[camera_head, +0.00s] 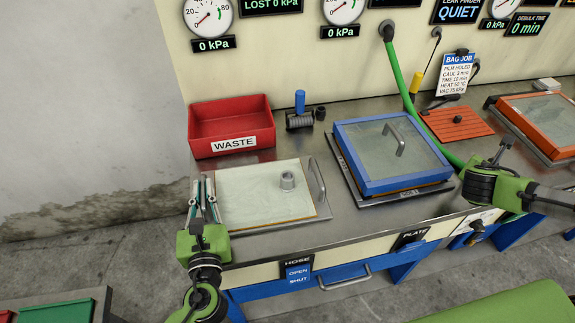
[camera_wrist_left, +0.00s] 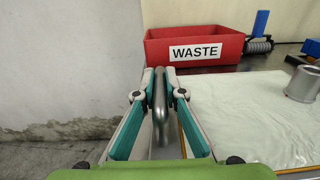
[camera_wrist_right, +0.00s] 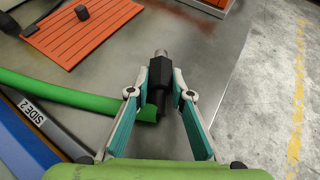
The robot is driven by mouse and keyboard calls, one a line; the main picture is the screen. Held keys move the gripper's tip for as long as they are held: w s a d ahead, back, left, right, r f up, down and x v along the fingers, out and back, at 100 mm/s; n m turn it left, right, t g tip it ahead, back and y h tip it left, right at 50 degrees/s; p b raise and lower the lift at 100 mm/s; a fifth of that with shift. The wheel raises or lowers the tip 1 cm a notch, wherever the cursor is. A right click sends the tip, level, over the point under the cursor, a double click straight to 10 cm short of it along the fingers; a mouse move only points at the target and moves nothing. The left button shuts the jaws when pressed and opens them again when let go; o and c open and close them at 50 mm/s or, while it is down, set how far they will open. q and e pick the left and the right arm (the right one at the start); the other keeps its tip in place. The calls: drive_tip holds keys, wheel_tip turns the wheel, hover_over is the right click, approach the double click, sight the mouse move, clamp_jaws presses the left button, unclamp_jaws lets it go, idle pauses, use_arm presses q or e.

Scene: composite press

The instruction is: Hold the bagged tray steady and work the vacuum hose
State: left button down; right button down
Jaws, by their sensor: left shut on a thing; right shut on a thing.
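The bagged tray (camera_head: 250,196) lies on the steel bench, covered in pale film, with a round metal port (camera_head: 287,180) standing on it; the port also shows in the left wrist view (camera_wrist_left: 302,84). My left gripper (camera_head: 203,190) is shut on the tray's left metal handle (camera_wrist_left: 160,103). The tray's right handle (camera_head: 318,181) is free. My right gripper (camera_wrist_right: 161,95) is shut on the dark end fitting (camera_wrist_right: 161,72) of the green vacuum hose (camera_wrist_right: 70,96). The hose (camera_head: 397,72) hangs from the wall panel. The fitting is apart from the port.
A red waste bin (camera_head: 229,119) stands behind the tray. A blue-framed tray (camera_head: 366,180) stands between the port and my right gripper. An orange ribbed mat (camera_head: 457,122) and an orange-framed tray (camera_head: 521,116) lie farther right. Gauges (camera_head: 208,15) line the wall.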

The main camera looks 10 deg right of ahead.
drive_tip(key=shift+f, duration=0.15)
drive_tip(key=c, duration=1.7)
unclamp_jaws()
drive_tip(key=v, duration=1.2)
use_arm(q)
drive_tip(key=c, duration=2)
unclamp_jaws()
